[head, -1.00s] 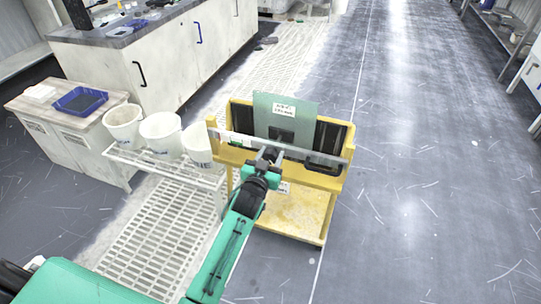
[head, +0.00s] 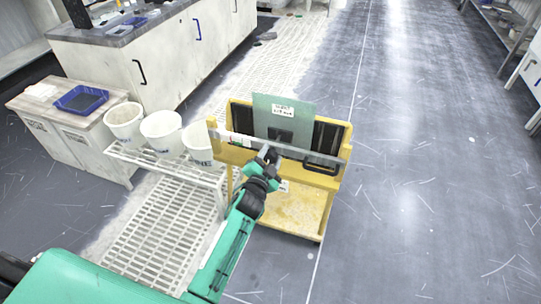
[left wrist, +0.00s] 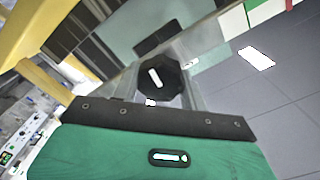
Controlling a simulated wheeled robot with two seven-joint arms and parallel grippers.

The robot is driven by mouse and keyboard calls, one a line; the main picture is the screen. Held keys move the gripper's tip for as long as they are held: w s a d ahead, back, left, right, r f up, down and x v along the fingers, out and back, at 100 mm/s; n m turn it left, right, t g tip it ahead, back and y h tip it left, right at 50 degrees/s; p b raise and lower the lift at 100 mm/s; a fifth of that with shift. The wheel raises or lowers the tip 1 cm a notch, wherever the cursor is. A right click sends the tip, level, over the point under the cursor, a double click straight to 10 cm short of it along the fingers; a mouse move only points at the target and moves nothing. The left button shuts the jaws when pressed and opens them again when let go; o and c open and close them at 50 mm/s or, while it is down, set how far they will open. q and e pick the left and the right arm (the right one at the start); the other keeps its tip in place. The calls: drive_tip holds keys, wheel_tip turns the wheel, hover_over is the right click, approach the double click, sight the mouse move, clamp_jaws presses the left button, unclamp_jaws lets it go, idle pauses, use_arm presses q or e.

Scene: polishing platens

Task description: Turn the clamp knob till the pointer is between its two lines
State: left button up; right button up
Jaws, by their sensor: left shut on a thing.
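The black clamp knob (left wrist: 165,82) has a white mark on its face and shows in the middle of the left wrist view. My left gripper (head: 268,155) is shut on the knob, at the front of the pale clamp bar (head: 300,154). In the head view the gripper hides most of the knob. A strip with white, green and red parts (left wrist: 252,10) lies on the bar; it also shows at the bar's left end in the head view (head: 236,140). I cannot make out the pointer against its two lines. My right gripper is not in view.
The bar crosses a yellow cart (head: 297,212) holding a grey-green plate (head: 296,109) with a label. A black handle (head: 321,164) is right of the gripper. White buckets (head: 161,131) stand on a rack (head: 170,160) at left. The floor to the right is open.

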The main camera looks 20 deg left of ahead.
use_arm(q)
drive_tip(key=shift+m, duration=0.4)
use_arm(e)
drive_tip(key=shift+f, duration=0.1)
use_arm(q)
drive_tip(key=o, duration=0.9)
drive_tip(key=shift+o, duration=0.2)
drive_tip(key=s, duration=1.3)
drive_tip(key=shift+s+a, duration=0.2)
drive_tip(key=shift+s, duration=0.2)
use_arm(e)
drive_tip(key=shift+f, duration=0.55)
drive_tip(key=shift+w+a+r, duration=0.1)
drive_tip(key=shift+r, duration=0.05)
